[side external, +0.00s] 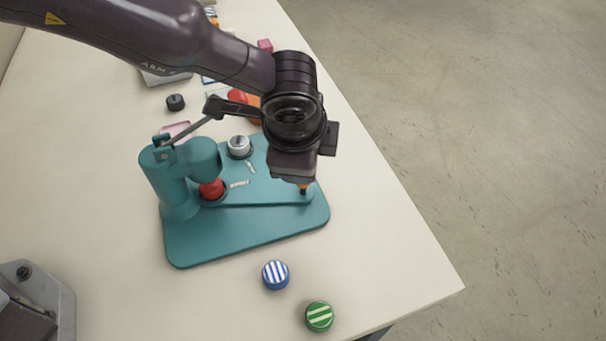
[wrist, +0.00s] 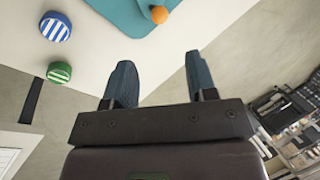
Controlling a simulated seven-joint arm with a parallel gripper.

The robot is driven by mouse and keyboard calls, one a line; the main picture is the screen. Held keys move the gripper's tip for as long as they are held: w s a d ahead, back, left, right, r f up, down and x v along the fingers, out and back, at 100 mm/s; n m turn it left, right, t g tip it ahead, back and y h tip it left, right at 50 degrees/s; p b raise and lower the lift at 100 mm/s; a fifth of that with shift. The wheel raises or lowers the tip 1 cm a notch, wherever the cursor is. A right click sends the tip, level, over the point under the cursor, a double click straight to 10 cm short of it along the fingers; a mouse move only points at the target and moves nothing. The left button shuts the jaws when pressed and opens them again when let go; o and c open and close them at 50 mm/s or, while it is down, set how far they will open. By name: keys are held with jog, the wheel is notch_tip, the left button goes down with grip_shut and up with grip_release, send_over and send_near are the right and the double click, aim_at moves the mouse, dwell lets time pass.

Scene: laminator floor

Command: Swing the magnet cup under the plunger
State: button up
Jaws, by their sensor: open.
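The teal press (side external: 250,235) stands on the table with a column and a round plunger head (side external: 205,158) at its left. A red cup or die (side external: 212,188) sits just below the head, beside a small white label too blurred to read surely. A silver cup (side external: 238,146) sits farther back, with another label. A flat teal arm runs right to an orange knob (side external: 303,190). My gripper (side external: 298,181) hangs over the knob's side of the press, largely hiding its own fingers. In the wrist view, my gripper (wrist: 160,72) is open and empty; the orange knob (wrist: 159,14) lies ahead, outside the fingers.
A blue-striped button (side external: 275,274) and a green-striped button (side external: 319,316) lie on the table in front of the press. The press lever's black handle (side external: 230,107) rises close to my wrist. A black knob (side external: 175,102) stands behind. The table's right edge is near.

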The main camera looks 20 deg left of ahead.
jog(key=x, duration=1.1)
jog(key=shift+a+f, duration=0.1)
jog(key=shift+f, duration=0.05)
jog(key=shift+c, duration=0.3)
grip_shut()
